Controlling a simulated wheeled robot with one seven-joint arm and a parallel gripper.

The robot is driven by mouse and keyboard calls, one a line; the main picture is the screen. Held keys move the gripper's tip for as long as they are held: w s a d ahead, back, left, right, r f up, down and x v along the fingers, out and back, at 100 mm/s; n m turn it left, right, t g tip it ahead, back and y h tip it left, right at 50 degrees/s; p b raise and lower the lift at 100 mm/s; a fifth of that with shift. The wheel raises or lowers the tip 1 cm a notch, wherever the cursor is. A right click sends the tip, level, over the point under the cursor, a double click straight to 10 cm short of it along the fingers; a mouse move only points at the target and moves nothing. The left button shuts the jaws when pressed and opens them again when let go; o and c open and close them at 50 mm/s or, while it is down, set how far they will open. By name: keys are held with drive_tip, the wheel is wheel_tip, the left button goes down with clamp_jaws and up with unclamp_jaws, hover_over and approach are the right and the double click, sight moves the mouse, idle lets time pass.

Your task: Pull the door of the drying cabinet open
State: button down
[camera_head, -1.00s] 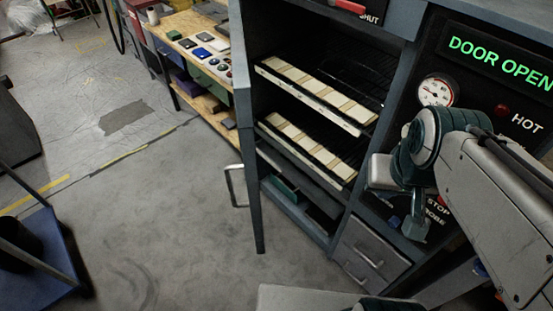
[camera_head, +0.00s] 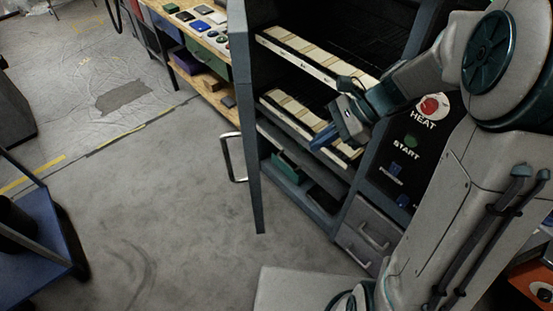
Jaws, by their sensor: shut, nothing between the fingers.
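The drying cabinet (camera_head: 352,187) stands at the centre right with its front open. Its grey door (camera_head: 246,130) is swung wide out at the cabinet's left side and shows nearly edge-on. The door's bar handle (camera_head: 228,158) is on the door's left face. My gripper (camera_head: 322,143) is shut and empty, with blue fingers pointing down and left in front of the shelves. It is apart from the door and handle, to their right. My arm hides part of the control panel.
Trays of pale strips (camera_head: 290,108) lie on the cabinet shelves, behind my gripper. A workbench (camera_head: 165,18) with small items stands behind the door. A blue platform (camera_head: 45,243) is at the lower left. The floor (camera_head: 150,200) left of the door is clear.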

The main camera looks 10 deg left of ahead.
drive_tip(key=a+r+p+x, duration=0.1)
drive_tip(key=a+r+x, duration=0.1)
drive_tip(key=x, duration=1.1)
drive_tip(key=shift+s, duration=0.25)
drive_tip(key=shift+a, duration=0.1)
